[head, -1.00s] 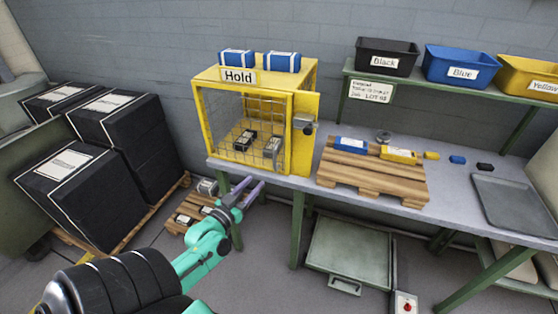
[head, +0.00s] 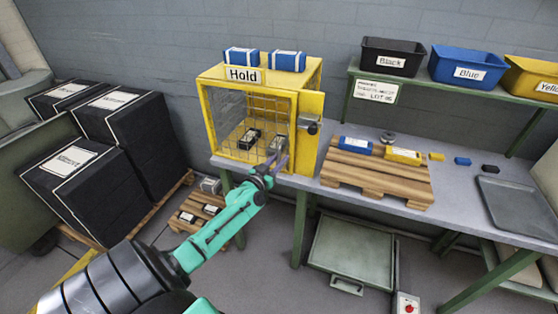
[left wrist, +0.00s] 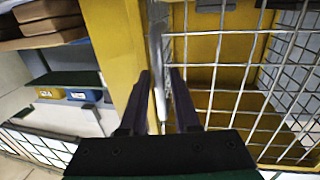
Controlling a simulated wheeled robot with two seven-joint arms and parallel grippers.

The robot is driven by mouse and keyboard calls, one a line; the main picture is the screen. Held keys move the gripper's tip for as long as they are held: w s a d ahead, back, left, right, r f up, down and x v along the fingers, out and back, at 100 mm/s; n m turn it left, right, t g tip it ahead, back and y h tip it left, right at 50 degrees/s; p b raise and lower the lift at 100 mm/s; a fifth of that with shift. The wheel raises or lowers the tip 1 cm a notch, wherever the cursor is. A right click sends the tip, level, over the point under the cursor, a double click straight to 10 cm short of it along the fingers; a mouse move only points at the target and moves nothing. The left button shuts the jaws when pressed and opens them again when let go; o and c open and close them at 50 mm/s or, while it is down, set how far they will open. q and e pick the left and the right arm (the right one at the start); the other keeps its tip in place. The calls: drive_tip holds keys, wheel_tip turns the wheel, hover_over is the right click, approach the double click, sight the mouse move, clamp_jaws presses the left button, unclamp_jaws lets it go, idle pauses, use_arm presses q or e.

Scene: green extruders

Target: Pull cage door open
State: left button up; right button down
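The yellow cage (head: 312,80), labelled "Hold", stands on the workbench. Its wire-mesh door (head: 222,115) is on the front and appears shut, though I cannot tell for certain. My left gripper (head: 275,163) is at the lower right of the cage front, partly blending with the mesh. In the left wrist view, its two dark fingers (left wrist: 160,100) stand apart, one on each side of an upright grey bar (left wrist: 157,60) at the edge of the mesh (left wrist: 240,70). Gaps show beside the bar; firm contact is not visible. My right gripper is not in view.
Labelled boxes (head: 250,138) sit inside the cage, and two blue boxes (head: 241,57) lie on top. A latch (head: 313,128) is on the yellow panel right of the mesh. A wooden pallet (head: 375,180) lies right on the bench (head: 455,200). Black cartons (head: 130,135) stand at left.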

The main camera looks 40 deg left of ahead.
use_arm(q)
clamp_jaws()
idle(1.2)
